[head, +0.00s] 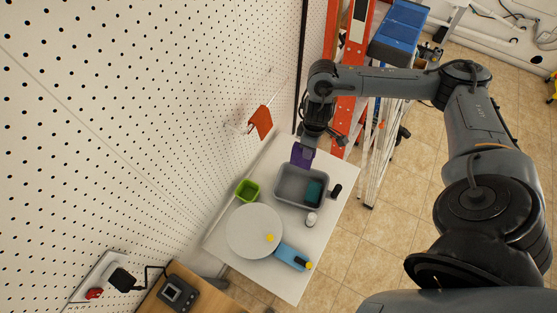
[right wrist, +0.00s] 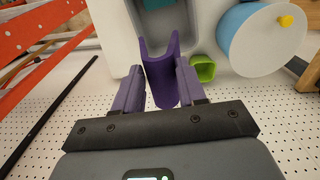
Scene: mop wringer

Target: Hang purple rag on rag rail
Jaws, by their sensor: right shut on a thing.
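The purple rag (head: 302,155) hangs from my right gripper (head: 308,143), above the far end of the grey tub. In the right wrist view the rag (right wrist: 162,75) is folded into a U shape between the two fingers of my right gripper (right wrist: 162,88), which is shut on it. The rag rail (head: 237,127) appears to be the thin white fitting on the pegboard, left of the rag and apart from it. An orange-red rag (head: 261,122) hangs there and hides part of it. My left gripper is not in view.
A white table (head: 335,213) carries the grey tub (head: 287,199) with a teal item inside, a green box (head: 247,190), a white disc (head: 252,228) and a blue piece (head: 291,256). The pegboard (head: 150,110) bounds the left; ladders (head: 345,85) stand behind.

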